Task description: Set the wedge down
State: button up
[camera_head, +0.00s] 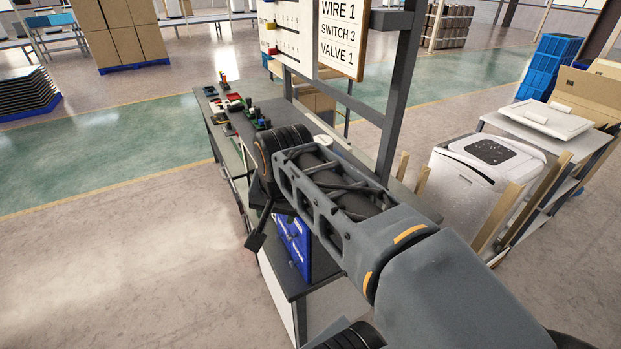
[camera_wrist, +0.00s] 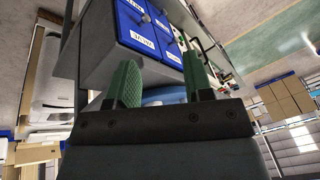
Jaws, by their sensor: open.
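I cannot make out a wedge in either view. My gripper (camera_wrist: 160,65) shows in the wrist view as two green-padded fingers spread apart, with no object clearly held between them. A rounded blue surface (camera_wrist: 165,95) shows behind the fingers; I cannot tell what it is. In the head view my arm reaches over the dark workbench (camera_head: 285,272), and the gripper hangs beside the blue drawer front (camera_head: 293,245), mostly hidden by my wrist.
Small red, green and blue parts (camera_head: 240,108) lie on the bench's far end. A dark upright frame carries a sign board (camera_head: 342,30) right behind my arm. A white machine (camera_head: 480,170) and a shelf (camera_head: 555,150) stand to the right.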

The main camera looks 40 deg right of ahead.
jog(key=w+d+r+m+g+b, duration=0.15)
jog(key=d+r+m, duration=0.6)
jog(key=m, duration=0.75)
jog(key=w+d+r+m+g, duration=0.25)
jog(key=d+r+m, duration=0.45)
jog(key=m, duration=0.7)
jog(key=shift+m+y, duration=0.3)
jog(key=shift+y, duration=0.1)
jog(key=f, duration=0.5)
jog(key=f+b, duration=0.1)
jog(key=f, duration=0.1)
jog(key=shift+d+f, duration=0.35)
jog(key=shift+f, duration=0.05)
jog(key=shift+w+a+f, duration=0.1)
jog(key=shift+f, duration=1.55)
jog(key=shift+a+f, duration=0.1)
jog(key=shift+f, duration=1.55)
jog(key=c, duration=0.8)
jog(key=shift+o, duration=0.2)
